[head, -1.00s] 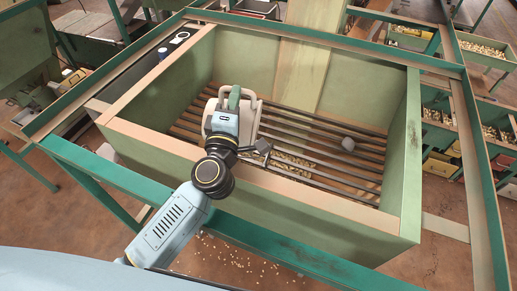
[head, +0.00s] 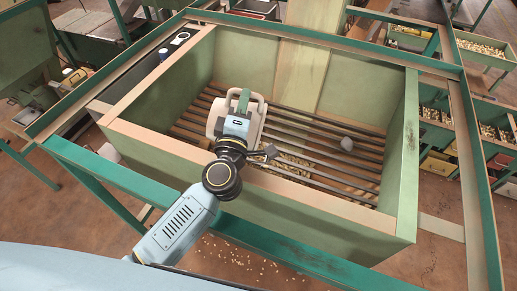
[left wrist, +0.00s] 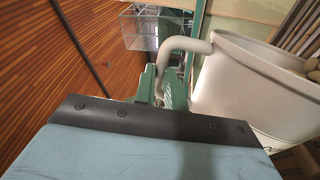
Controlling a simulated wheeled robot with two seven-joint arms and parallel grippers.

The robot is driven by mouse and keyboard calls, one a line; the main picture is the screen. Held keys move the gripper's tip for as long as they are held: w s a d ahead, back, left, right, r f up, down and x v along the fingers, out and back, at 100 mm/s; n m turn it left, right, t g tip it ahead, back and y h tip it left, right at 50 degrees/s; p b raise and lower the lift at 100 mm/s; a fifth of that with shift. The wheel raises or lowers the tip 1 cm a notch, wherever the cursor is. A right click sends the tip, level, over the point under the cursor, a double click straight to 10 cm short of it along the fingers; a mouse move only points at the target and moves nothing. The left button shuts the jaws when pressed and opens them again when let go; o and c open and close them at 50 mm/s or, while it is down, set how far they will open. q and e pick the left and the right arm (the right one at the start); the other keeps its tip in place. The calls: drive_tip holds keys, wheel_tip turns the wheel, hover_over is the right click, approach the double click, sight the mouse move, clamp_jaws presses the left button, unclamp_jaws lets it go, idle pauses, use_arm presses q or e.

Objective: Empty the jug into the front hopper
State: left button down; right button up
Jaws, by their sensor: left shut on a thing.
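The cream jug (head: 215,118) is over the barred opening of the large green, wood-rimmed hopper (head: 290,193), towards its left side. My left gripper (head: 242,101) is shut on the jug's handle, and its green fingers also show in the left wrist view (left wrist: 168,92). In the left wrist view the jug (left wrist: 240,85) fills the right side, with its handle (left wrist: 188,45) running into the fingers. Pale lumps like nuts show at its mouth by the right edge. The tilt of the jug is hard to tell. My right gripper is not in view.
Dark bars (head: 310,150) cross the hopper, with nuts (head: 292,166) visible below them and a grey lump (head: 346,144) lying on them. A green frame (head: 110,180) surrounds the hopper. Pale bits (head: 240,250) lie on the floor in front. Nut bins (head: 480,47) stand at right.

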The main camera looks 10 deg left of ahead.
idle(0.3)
use_arm(q)
drive_tip(key=shift+d+m, duration=0.3)
drive_tip(key=shift+d, duration=0.05)
drive_tip(key=shift+w+d, duration=0.1)
drive_tip(key=shift+d+r, duration=0.1)
drive_tip(key=shift+d, duration=0.05)
drive_tip(key=shift+d+m, duration=0.3)
drive_tip(key=shift+m, duration=0.1)
drive_tip(key=shift+d, duration=0.1)
